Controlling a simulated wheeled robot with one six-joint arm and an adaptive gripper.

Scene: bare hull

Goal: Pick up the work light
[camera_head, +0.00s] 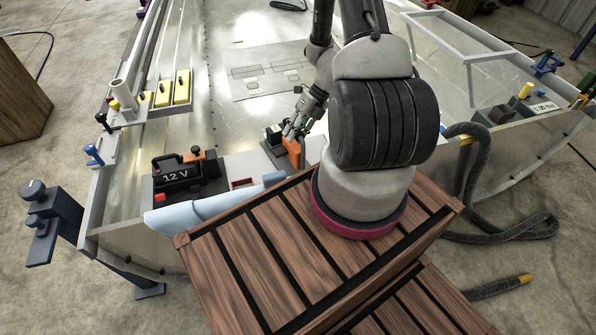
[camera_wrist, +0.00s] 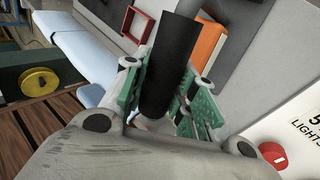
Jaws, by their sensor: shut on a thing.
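My gripper (camera_head: 293,130) reaches down at the near end of the hull. In the wrist view, its green-padded fingers (camera_wrist: 158,100) are closed around a black cylinder (camera_wrist: 167,60), which appears to be the work light's body. An orange part (camera_wrist: 208,46) shows just behind the cylinder; whether the two are joined cannot be told. In the head view, an orange piece (camera_head: 293,151) stands beside the fingers, and the fingers hide most of the held thing. The cylinder's lower end is hidden by the gripper.
A black 12 V battery box (camera_head: 178,174) stands left of my gripper. A light blue cloth (camera_head: 205,205) hangs over the hull edge. A slatted wooden crate (camera_head: 262,262) is in front. A dark hose (camera_head: 485,215) lies right. Yellow blocks (camera_head: 165,93) line the left side.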

